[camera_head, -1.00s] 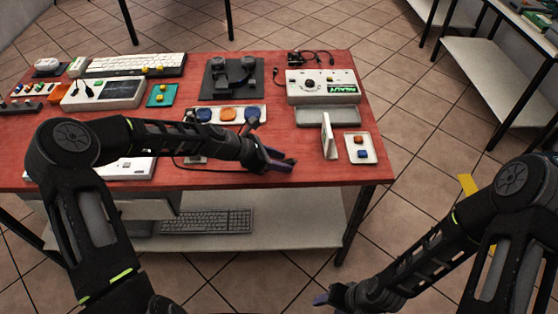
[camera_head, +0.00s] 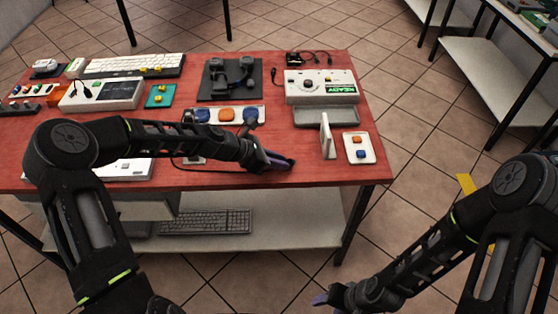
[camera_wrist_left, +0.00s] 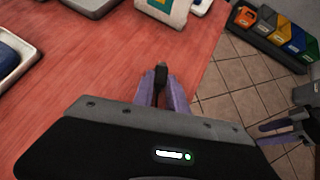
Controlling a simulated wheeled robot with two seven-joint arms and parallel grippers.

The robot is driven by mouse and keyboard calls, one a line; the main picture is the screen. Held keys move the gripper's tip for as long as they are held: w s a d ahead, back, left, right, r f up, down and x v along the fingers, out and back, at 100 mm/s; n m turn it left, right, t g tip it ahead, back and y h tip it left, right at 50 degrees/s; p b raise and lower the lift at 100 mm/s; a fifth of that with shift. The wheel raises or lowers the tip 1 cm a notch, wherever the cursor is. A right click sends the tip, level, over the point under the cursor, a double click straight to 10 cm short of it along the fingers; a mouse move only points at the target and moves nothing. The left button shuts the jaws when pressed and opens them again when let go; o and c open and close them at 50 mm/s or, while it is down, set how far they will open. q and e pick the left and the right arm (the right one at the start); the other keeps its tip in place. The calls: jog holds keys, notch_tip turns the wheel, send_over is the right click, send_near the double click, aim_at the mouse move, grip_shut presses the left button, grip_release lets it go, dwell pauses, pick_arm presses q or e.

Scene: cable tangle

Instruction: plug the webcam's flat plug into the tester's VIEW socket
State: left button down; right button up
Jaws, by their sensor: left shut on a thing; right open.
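My left gripper (camera_head: 283,161) is low over the front of the red table. In the left wrist view its purple fingers (camera_wrist_left: 160,90) are shut on a small dark piece (camera_wrist_left: 161,71), apparently the plug; its shape is mostly hidden. A thin dark cable (camera_head: 178,162) shows beneath my left arm. The tester, seemingly the white box (camera_head: 310,88) with a knob and a green lit display, stands at the back right. Its VIEW socket cannot be made out. My right gripper (camera_head: 322,299) is open and empty, off the table's front; it also shows in the left wrist view (camera_wrist_left: 281,132).
An upright white plate (camera_head: 326,136) and a small tray (camera_head: 359,148) with orange and blue pieces stand right of my left gripper. A grey tray (camera_head: 326,117) lies before the tester. A tray of coloured pieces (camera_head: 226,107) lies behind my left forearm. A black cabled device (camera_head: 301,58) lies behind the tester.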

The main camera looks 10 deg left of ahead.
pick_arm(q)
jog(key=shift+r+p, duration=2.7)
jog(key=shift+r, duration=0.8)
jog(key=c, duration=1.9)
grip_release()
grip_shut()
